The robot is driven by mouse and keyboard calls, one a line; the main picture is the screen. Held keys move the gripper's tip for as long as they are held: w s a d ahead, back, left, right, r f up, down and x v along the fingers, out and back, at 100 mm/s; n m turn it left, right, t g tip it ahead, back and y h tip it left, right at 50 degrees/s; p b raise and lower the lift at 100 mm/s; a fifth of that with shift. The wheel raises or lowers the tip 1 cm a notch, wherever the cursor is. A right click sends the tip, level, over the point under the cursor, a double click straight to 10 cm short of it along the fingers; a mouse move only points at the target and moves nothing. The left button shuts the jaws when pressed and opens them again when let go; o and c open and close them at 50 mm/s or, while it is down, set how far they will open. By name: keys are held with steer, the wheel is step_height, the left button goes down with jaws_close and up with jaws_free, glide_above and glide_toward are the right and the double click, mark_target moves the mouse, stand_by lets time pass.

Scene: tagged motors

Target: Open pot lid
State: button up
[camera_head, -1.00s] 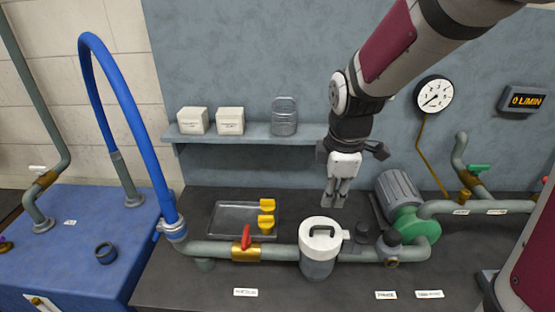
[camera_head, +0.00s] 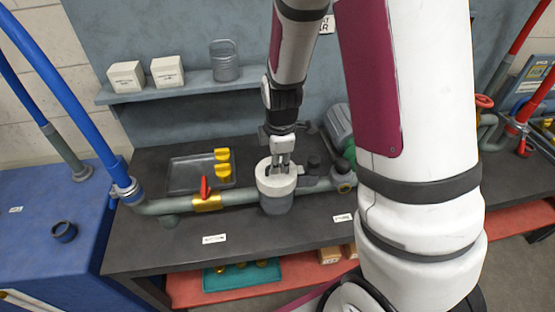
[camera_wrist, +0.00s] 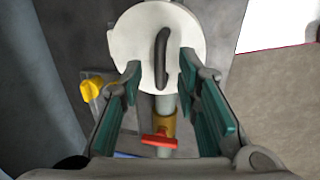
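The pot (camera_head: 277,206) is a grey cylinder standing in the pipe line on the dark bench. Its pale round lid (camera_head: 264,184) is on top. In the wrist view the lid (camera_wrist: 140,40) shows from above, with a dark curved handle (camera_wrist: 161,58) across it. My gripper (camera_head: 282,165) points down over the lid, at the handle in the head view. In the wrist view my gripper (camera_wrist: 168,85) is open, its green-padded fingers spread on either side of the handle's near end. I cannot tell how high the fingertips are above the lid.
A red-handled brass valve (camera_head: 206,195) sits on the pipe left of the pot. A tray (camera_head: 186,176) with yellow parts (camera_head: 222,170) lies behind it. The motor (camera_head: 338,128) is behind right. A shelf (camera_head: 150,93) with boxes hangs on the back wall.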

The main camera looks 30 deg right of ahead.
steer(key=shift+f, duration=0.45)
jaws_close()
steer(key=shift+w, duration=0.1)
